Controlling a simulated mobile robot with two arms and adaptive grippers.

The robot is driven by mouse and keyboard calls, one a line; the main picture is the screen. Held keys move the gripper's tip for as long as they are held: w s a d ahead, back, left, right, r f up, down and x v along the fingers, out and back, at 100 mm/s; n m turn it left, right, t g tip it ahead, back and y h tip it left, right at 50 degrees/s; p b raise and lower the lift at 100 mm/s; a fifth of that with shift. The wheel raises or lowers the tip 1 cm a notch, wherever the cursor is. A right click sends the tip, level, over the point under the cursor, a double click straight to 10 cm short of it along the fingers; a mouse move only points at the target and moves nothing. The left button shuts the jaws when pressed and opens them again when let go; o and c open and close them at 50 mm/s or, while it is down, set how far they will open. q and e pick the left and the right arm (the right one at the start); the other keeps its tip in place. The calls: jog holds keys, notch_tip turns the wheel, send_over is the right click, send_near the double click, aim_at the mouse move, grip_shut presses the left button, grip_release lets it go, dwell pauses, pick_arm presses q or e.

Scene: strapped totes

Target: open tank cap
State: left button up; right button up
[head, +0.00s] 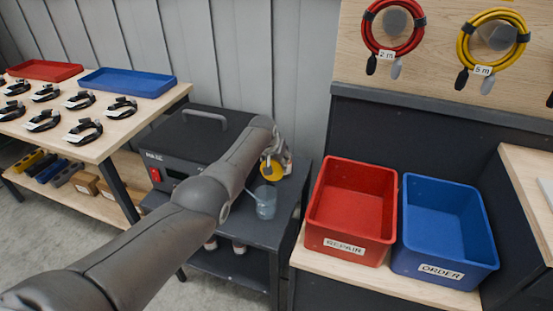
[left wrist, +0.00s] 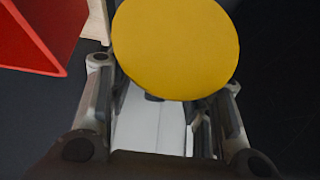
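A round yellow cap (left wrist: 175,48) fills the upper middle of the left wrist view. It also shows in the head view (head: 271,170), at the right side of the black machine (head: 185,145) on a dark cart. My left gripper (left wrist: 165,75) has its fingers spread wide, one on each side of the cap. Whether the fingers press on the cap is not clear. A white surface shows below the cap between the fingers. In the head view my left arm hides part of the machine, and the tank under the cap is not clear. My right gripper is not in view.
A clear cup (head: 265,204) stands on the cart close in front of the cap. A wooden table (head: 110,152) with cables and trays is at the left.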

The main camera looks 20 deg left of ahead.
pick_arm(q)
jog(key=shift+w+a, duration=0.1)
jog(key=shift+a, duration=0.05)
jog(key=shift+r, duration=0.15)
jog(key=shift+r, duration=0.35)
jog(key=v, duration=1.1)
jog(key=shift+s+f, duration=0.15)
jog(key=shift+s, duration=0.15)
